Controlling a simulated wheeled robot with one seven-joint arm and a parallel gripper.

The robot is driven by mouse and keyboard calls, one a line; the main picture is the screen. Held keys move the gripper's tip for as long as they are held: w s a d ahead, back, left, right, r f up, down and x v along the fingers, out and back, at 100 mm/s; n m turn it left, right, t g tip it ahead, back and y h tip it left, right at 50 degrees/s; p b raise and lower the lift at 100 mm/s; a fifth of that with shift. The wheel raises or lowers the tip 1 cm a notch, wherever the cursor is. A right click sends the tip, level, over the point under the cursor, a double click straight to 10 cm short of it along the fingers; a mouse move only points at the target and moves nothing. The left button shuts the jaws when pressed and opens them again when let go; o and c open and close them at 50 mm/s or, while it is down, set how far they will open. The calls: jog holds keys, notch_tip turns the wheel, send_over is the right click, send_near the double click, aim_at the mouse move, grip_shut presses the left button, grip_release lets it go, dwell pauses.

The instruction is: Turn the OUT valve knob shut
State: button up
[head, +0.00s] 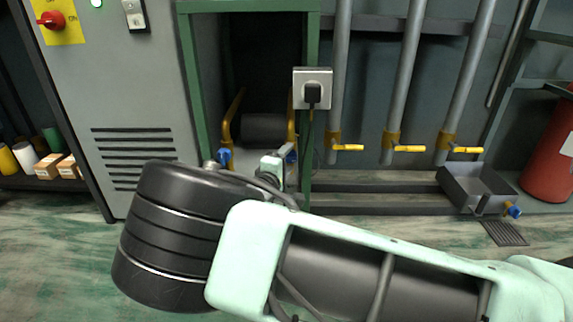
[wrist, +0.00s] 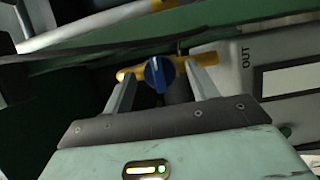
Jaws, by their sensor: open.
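The OUT valve knob (wrist: 157,74) is blue and sits on a yellow pipe (wrist: 205,58) in the wrist view. The word OUT (wrist: 246,57) is printed on a pale panel to its right. My gripper (wrist: 160,78) is open, with one finger on each side of the knob. I cannot tell whether either finger touches it. In the head view my gripper (head: 283,157) is at the right side of the green-framed recess, by a blue knob (head: 291,156) that it partly covers. Another blue knob (head: 225,155) is at the left side of the recess.
A grey socket box with a black plug (head: 312,95) is above my gripper. Pipes with yellow handles (head: 409,148) stand to the right, near a grey tray (head: 480,187) and a red cylinder (head: 552,150). A dark cable (wrist: 90,50) crosses behind the fingers in the wrist view.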

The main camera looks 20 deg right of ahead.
jog(key=c, duration=1)
jog(key=shift+o, duration=0.2)
